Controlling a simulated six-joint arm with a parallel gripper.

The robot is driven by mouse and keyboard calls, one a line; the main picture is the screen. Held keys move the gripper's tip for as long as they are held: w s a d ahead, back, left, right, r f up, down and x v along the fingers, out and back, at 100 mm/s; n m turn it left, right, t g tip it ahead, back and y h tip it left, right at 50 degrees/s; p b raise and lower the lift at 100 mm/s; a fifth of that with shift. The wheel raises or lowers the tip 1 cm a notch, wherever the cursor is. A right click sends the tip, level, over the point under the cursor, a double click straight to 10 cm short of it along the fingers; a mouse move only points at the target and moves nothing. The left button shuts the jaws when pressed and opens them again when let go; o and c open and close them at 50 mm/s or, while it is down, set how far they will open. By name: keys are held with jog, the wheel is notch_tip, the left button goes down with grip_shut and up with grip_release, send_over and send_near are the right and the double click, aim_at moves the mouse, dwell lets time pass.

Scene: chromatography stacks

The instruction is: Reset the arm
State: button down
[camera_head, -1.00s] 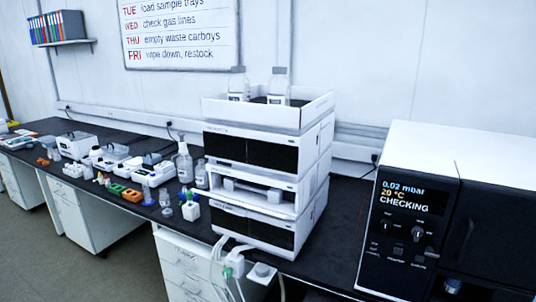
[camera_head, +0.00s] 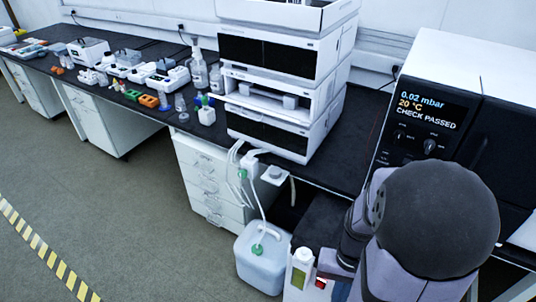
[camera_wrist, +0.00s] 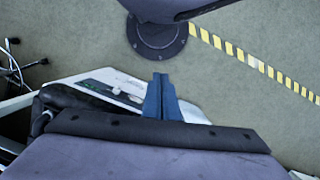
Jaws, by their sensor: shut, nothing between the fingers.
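My gripper (camera_wrist: 160,80) shows in the wrist view as two blue fingers closed together, with nothing between them. It hangs over the grey floor (camera_wrist: 245,110), and a white surface with dark parts (camera_wrist: 105,85) lies around and behind the fingers. In the head view my arm rises at the lower right, in front of the dark-fronted oven (camera_head: 450,110), and the gripper itself cannot be seen there. The oven's display (camera_head: 424,104) reads 0.02 mbar, 20 °C, CHECK PASSED.
The chromatography stack (camera_head: 290,57) stands on the black bench (camera_head: 362,125). A waste carboy (camera_head: 262,268) with tubing sits on the floor below. Several small bottles and racks line the bench to the left.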

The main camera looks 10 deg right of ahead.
jog(key=w+a+r+n+t, duration=0.1)
jog(key=w+a+r+n, duration=0.1)
jog(key=w+a+n, duration=0.1)
jog(key=w+a+r+n+t+h, duration=0.1)
jog(key=w+a+r+n, duration=0.1)
jog(key=a, duration=0.4)
jog(key=shift+w+a+r+n+p, duration=0.15)
jog(key=shift+w+r+n+p, duration=0.3)
jog(key=shift+r, duration=0.2)
